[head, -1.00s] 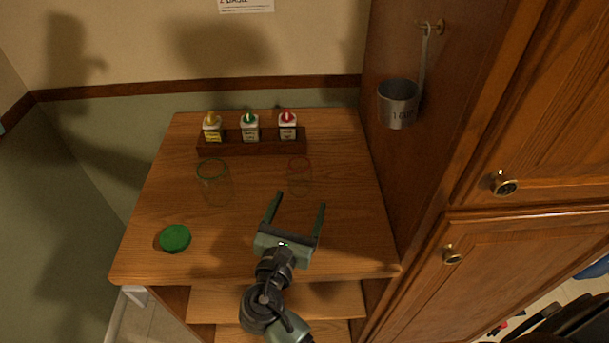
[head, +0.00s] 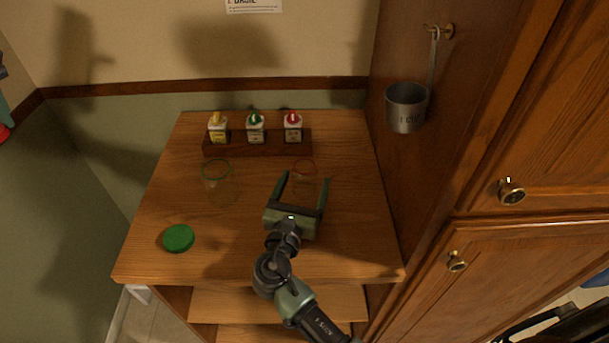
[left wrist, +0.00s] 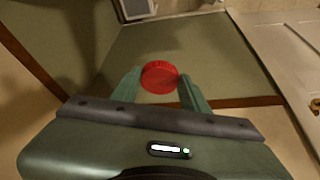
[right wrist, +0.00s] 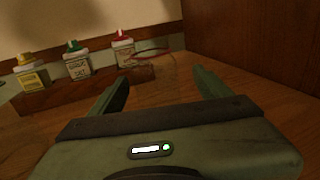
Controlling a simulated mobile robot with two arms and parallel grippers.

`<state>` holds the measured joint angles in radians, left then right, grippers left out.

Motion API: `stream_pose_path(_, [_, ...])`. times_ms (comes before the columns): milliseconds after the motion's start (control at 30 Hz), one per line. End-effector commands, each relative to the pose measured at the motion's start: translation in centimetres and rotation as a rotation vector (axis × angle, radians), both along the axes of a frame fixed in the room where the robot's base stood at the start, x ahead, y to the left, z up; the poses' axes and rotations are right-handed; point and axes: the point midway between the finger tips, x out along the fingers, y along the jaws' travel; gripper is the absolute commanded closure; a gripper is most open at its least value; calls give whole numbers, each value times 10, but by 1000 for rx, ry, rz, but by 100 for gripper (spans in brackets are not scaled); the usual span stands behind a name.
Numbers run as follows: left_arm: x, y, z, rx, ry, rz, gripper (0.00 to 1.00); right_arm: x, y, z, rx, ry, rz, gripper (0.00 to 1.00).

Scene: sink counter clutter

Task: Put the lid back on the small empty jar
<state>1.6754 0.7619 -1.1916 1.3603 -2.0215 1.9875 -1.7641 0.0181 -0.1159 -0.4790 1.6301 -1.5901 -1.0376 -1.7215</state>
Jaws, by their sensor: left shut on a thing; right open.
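The small jar (head: 305,167) is clear glass with a red rim. It stands upright on the counter, right of centre, and also shows in the right wrist view (right wrist: 152,52). My right gripper (head: 304,180) is open, with its fingers pointing at the jar from the front; whether they touch it I cannot tell. My left gripper (left wrist: 160,80) is shut on a red lid (left wrist: 160,75), away from the counter. This lid shows partly at the left edge of the head view (head: 3,132).
A larger clear jar with a green rim (head: 217,170) stands to the left. A green lid (head: 178,238) lies at the front left. A wooden rack (head: 258,146) with 3 bottles is at the back. A metal cup (head: 406,108) hangs on the cabinet side at right.

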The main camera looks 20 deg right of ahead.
Motion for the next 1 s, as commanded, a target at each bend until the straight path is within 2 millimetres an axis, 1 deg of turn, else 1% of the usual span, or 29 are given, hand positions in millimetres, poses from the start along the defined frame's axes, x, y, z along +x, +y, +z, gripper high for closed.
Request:
stream_pose_path(100, [0, 0, 1, 0, 0, 0, 92, 4, -3, 0, 0, 0, 1, 22])
stream_pose_path(400, [0, 0, 2, 0, 0, 0, 92, 6, -3, 1, 0, 0, 0, 22])
stream_pose_path(467, [0, 0, 6, 0, 0, 0, 92, 11, -5, 4, -1, 0, 0, 22])
stream_pose_path(633, [0, 0, 19, 0, 0, 0, 92, 35, -15, 14, -2, -1, -1, 22])
stream_pose_path(733, [0, 0, 19, 0, 0, 0, 92, 46, -22, 11, -2, 0, 0, 22])
stream_pose_path(833, [0, 0, 20, 0, 0, 0, 92, 51, -25, 9, -2, 1, 0, 22])
stream_pose_path(1000, [0, 0, 19, 0, 0, 0, 92, 51, -26, 8, 1, 1, 0, 22])
